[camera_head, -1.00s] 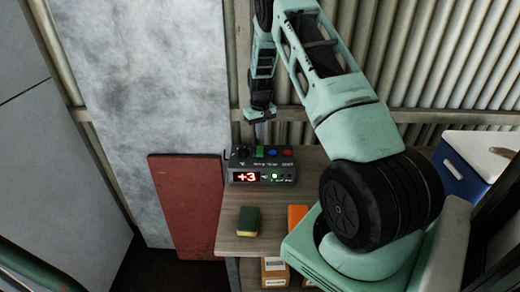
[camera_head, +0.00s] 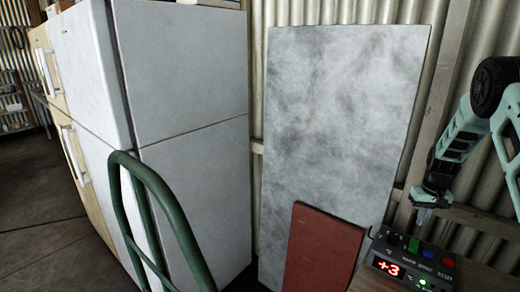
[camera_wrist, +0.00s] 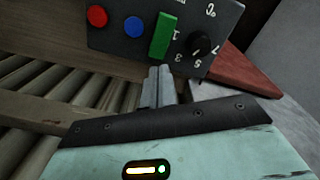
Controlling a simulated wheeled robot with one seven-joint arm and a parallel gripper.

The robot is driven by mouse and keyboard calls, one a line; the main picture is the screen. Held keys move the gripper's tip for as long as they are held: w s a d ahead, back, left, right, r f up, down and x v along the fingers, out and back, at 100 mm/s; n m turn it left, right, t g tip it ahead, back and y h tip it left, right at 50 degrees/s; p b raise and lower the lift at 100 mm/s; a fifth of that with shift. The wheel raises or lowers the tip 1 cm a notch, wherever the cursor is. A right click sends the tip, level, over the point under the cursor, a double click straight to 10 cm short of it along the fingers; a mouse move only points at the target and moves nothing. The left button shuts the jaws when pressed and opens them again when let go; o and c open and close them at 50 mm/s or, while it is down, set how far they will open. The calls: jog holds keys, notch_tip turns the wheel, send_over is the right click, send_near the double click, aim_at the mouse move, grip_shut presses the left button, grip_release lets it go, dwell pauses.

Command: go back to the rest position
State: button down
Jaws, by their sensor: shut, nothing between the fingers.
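My gripper (camera_head: 424,214) is at the right of the head view, pointing down above a dark control box (camera_head: 410,264). In the wrist view my gripper (camera_wrist: 158,72) has its fingers together with nothing between them. Its tips are close to the box's green rocker (camera_wrist: 164,37) in the picture; I cannot tell if they touch. The box also has a red button (camera_wrist: 97,16), a blue button (camera_wrist: 134,27) and a black knob (camera_wrist: 201,44) with numbers around it. Its red display (camera_head: 387,266) reads +3, and a green light (camera_head: 423,282) is lit.
A tall pale panel (camera_head: 335,110) and a lower red board (camera_head: 322,250) lean near the corrugated wall (camera_head: 450,60). A white fridge (camera_head: 190,90) stands left, with a green tubular frame (camera_head: 170,205) in front. The floor (camera_head: 40,220) at far left is open.

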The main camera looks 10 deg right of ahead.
jog(key=w+a+r+n+y, duration=0.1)
jog(key=a+r, duration=0.2)
jog(key=a, duration=0.6)
jog(key=w+a+r+n, duration=0.1)
jog(key=a+r, duration=0.3)
jog(key=a, duration=0.5)
jog(key=s+a+r+n+b, duration=0.1)
jog(key=s+a+r+n, duration=0.15)
jog(key=a, duration=0.55)
jog(key=s+a+r+n, duration=0.1)
jog(key=s+a+r, duration=0.25)
jog(key=a, duration=0.55)
jog(key=s+a+r+n, duration=0.3)
jog(key=s+a, duration=0.8)
jog(key=s, duration=0.2)
jog(key=s+a+n+b, duration=0.1)
jog(key=s+a+n, duration=0.1)
jog(key=s, duration=1.1)
jog(key=shift+s+a+n, duration=0.25)
jog(key=shift+s+n, duration=0.05)
jog(key=shift+n, duration=0.25)
